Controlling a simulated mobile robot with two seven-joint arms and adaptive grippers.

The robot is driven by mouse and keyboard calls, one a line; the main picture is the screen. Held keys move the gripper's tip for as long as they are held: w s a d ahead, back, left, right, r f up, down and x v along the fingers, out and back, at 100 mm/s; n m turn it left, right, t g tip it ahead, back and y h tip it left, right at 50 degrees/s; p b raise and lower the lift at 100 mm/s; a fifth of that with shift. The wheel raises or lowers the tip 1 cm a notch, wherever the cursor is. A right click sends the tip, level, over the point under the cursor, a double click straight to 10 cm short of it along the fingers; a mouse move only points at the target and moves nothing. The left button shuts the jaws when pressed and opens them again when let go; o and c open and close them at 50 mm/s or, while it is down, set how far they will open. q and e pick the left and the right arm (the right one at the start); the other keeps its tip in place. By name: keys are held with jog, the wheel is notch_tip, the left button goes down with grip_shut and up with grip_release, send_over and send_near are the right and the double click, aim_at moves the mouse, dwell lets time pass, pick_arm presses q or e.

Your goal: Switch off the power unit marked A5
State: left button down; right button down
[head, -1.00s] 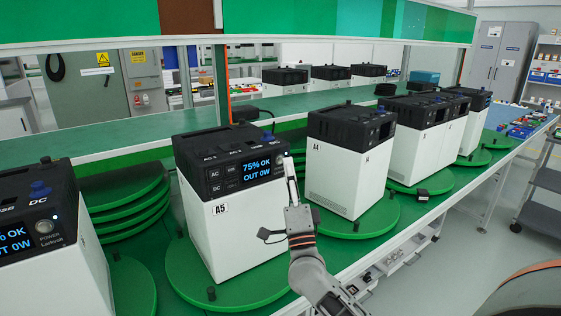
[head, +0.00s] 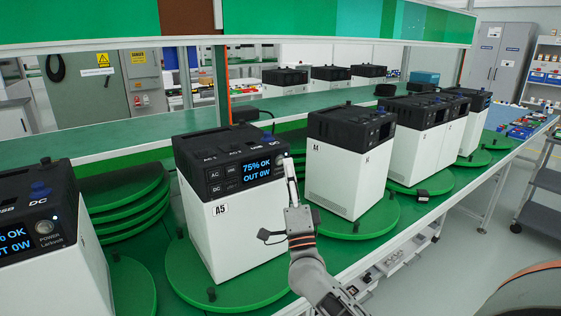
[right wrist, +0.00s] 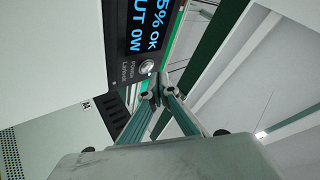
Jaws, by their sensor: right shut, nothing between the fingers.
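The power unit marked A5 (head: 235,215) is a white box with a black top, standing on a green turntable disc (head: 200,296). Its screen (head: 257,172) is lit and reads 75% OK, OUT 0W. My right gripper (head: 288,163) is shut and empty, its fingertips at the right end of the unit's front panel. In the right wrist view the round silver power button (right wrist: 147,67) shows just beyond the shut fingertips (right wrist: 156,88). I cannot tell whether they touch it. My left gripper is not in view.
Unit A4 (head: 333,180) stands close on the right, with more units beyond. Another lit unit (head: 45,270) stands at the near left. A dark plug (head: 265,236) hangs by A5's right side. A green shelf (head: 130,135) runs behind.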

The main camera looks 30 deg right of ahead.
jog(key=shift+w, duration=0.1)
jog(key=shift+w, duration=0.35)
jog(key=shift+w+a, duration=0.1)
jog(key=shift+w, duration=0.2)
dwell(0.8)
jog(key=shift+s, duration=0.15)
dwell(0.3)
jog(key=shift+s+p, duration=0.5)
jog(key=shift+s, duration=0.1)
jog(key=s, duration=0.1)
jog(key=s+p, duration=0.1)
jog(key=s, duration=0.1)
jog(key=s+p, duration=0.1)
jog(key=s, duration=0.1)
jog(key=shift+d, duration=0.25)
